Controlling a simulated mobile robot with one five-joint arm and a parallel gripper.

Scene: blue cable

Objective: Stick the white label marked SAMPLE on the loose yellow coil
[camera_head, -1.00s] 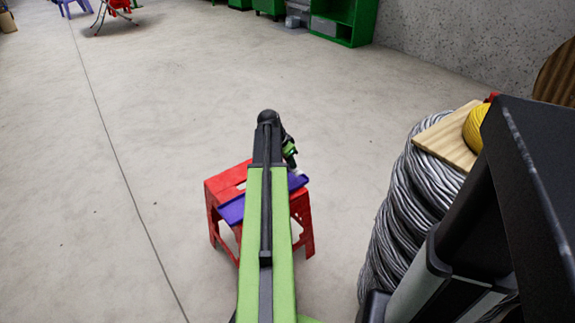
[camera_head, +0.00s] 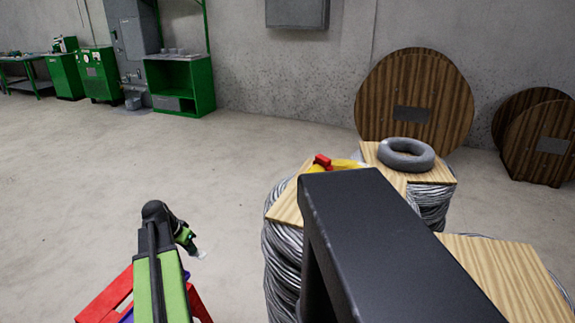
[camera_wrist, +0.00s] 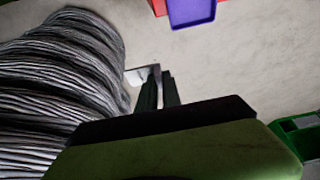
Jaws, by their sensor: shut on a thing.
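My gripper (camera_head: 196,249) is shut on a small white label, which also shows in the wrist view (camera_wrist: 138,75) at the fingertips (camera_wrist: 160,74); no lettering on it can be read. The gripper is over open floor, just right of the red stool. The yellow coil (camera_head: 345,163) lies on a wooden board on top of a grey cable stack, to the right of my gripper and well apart from it. Most of the coil is hidden behind a black part in front. A red item (camera_head: 323,160) sits at the coil.
The red stool (camera_head: 106,297) carries a purple tray (camera_wrist: 190,12). The grey cable stack (camera_wrist: 55,85) is close beside my gripper in the wrist view. A grey ring coil (camera_head: 406,154) lies on another wooden-topped stack. Wooden reels (camera_head: 415,85) lean on the wall. Floor at left is clear.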

